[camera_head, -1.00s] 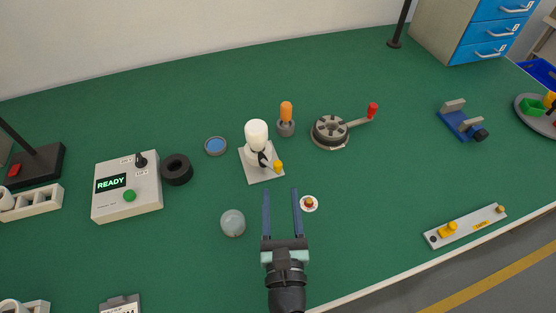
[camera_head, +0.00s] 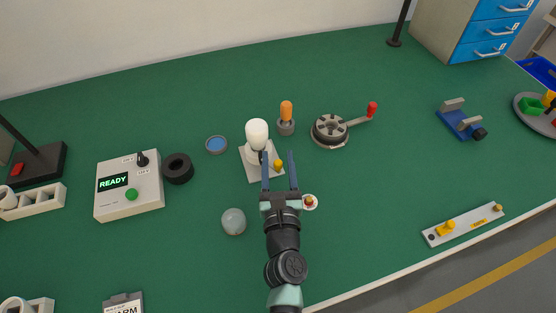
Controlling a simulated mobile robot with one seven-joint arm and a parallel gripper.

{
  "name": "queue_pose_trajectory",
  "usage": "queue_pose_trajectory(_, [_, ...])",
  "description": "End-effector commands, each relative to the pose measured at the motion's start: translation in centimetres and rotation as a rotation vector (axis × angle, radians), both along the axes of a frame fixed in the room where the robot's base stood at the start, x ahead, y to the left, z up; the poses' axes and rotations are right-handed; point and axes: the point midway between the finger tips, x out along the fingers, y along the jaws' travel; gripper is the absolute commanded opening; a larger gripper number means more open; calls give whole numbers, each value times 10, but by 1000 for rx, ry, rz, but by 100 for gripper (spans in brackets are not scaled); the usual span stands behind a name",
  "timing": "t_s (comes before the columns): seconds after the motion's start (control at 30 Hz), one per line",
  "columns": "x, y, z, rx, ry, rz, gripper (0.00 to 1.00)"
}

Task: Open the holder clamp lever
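The holder (camera_head: 257,158) is a pale square plate with a white bulb (camera_head: 257,133) upright on it, left of the picture's middle. Its clamp lever has a yellow knob (camera_head: 278,164) at the plate's right side; its dark arm is mostly hidden behind my gripper's left finger. My gripper (camera_head: 278,154) is open, with its two long dark fingers pointing away from me. In the picture the yellow knob shows between the fingers. I cannot tell whether either finger touches it or how high they are above it.

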Motion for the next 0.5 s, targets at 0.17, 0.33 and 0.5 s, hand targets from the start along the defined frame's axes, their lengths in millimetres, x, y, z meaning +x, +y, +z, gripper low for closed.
queue_pose_trajectory(0.17, [0,0,0,0,0,0,18])
queue_pose_trajectory(0.33, [0,0,0,0,0,0,0])
queue_pose_trajectory(0.5, [0,0,0,0,0,1,0])
